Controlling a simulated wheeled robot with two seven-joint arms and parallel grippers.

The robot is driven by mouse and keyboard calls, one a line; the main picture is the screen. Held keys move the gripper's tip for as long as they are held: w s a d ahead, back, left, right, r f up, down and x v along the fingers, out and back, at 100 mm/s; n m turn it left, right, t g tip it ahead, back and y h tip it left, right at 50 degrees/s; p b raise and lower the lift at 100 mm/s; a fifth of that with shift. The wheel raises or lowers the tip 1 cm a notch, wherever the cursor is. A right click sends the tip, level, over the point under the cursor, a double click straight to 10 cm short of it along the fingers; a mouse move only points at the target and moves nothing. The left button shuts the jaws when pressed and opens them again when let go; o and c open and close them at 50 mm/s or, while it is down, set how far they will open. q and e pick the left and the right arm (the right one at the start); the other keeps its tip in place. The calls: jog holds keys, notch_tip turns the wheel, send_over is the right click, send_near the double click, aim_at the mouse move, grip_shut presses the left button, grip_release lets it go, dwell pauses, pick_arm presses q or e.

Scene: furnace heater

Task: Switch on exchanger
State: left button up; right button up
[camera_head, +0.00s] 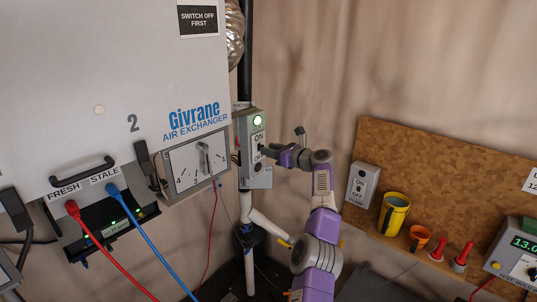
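The air exchanger (95,70) is a large pale cabinet on the left, marked "Givrane AIR EXCHANGER". On its right side a grey switch box (242,130) carries ON and OFF labels. A green lamp (257,120) at the top of the box is lit. My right gripper (266,152) reaches in from the right, its dark fingers at the front of the box beside the labels. They hide part of the switch; I cannot tell whether they touch it or how far they are apart. My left gripper is not in view.
A lever panel (198,162) sits left of the switch box. Red (110,258) and blue (155,250) hoses hang below the cabinet. A second ON/OFF switch (361,185), a yellow mug (393,213) and an orange cup (419,238) are at the board on the right.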

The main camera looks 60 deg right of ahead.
jog(key=b+v, duration=0.4)
jog(key=v, duration=0.2)
jog(key=shift+a, duration=0.1)
dwell(0.5)
